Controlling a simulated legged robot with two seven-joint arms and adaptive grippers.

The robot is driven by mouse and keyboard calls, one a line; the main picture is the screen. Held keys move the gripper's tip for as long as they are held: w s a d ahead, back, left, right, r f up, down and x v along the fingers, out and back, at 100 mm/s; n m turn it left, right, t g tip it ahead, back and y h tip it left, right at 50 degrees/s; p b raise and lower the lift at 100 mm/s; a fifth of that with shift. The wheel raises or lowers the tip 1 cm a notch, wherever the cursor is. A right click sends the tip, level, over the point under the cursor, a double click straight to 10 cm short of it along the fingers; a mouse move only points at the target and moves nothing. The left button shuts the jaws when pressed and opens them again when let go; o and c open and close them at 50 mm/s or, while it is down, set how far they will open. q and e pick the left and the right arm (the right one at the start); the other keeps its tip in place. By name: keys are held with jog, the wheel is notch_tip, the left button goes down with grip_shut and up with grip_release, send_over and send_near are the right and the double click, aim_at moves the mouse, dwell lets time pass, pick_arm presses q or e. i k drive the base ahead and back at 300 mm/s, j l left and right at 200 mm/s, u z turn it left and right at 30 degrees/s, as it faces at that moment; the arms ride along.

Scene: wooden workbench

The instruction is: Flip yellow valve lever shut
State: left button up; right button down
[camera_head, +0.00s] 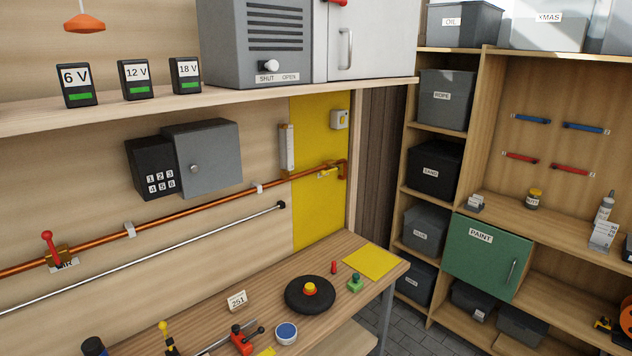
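The yellow valve lever (328,172) sits on the copper pipe (215,203) in front of the yellow wall panel, just left of where the pipe bends down. It looks small and lies roughly along the pipe. Neither of my grippers is in view.
The workbench (205,325) below holds a black disc with a red and yellow knob (310,290), a green piece (355,282) and a red tool (242,340). A shelf (150,105) overhangs the pipe. A grey keypad box (203,160) juts from the wall.

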aim_at(323, 172)
jog(key=i+l+u, duration=0.15)
jog(key=u, duration=0.3)
jog(key=i+l+u, duration=0.2)
jog(key=u, duration=0.25)
jog(key=l, duration=0.1)
